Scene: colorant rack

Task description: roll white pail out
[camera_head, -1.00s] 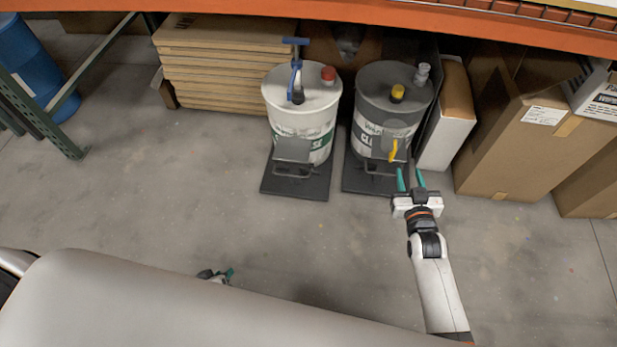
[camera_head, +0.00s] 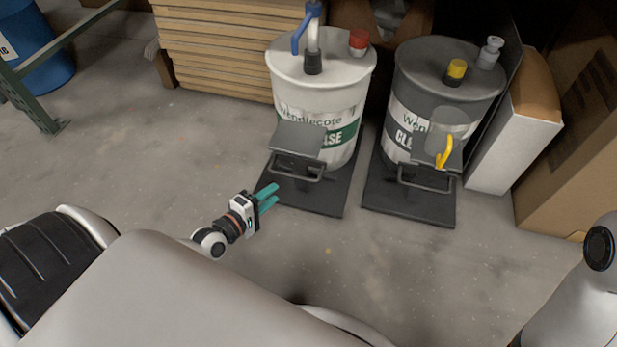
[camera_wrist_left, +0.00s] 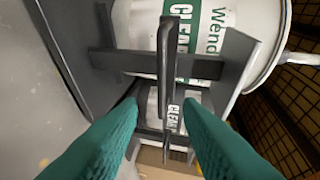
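The white pail (camera_head: 318,95) stands upright on a black wheeled base (camera_head: 322,196) under the shelf. It has a blue-handled pump (camera_head: 313,40), a red cap (camera_head: 359,42) and a green-white label. A dark handle (camera_head: 296,174) sticks out low at its front, below a grey plate (camera_head: 298,139). My left gripper (camera_head: 267,197) is just in front of this handle, to its lower left. In the left wrist view its teal fingers (camera_wrist_left: 160,125) are apart, with the dark handle (camera_wrist_left: 168,65) ahead, lined up with the gap. I cannot tell if they touch. My right gripper is out of view.
A dark grey pail (camera_head: 445,85) with a yellow cap stands on its own black base (camera_head: 408,205) close at the right. Stacked boards (camera_head: 225,50) are behind left, boxes (camera_head: 520,135) at right. The floor (camera_head: 130,150) in front and left is clear.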

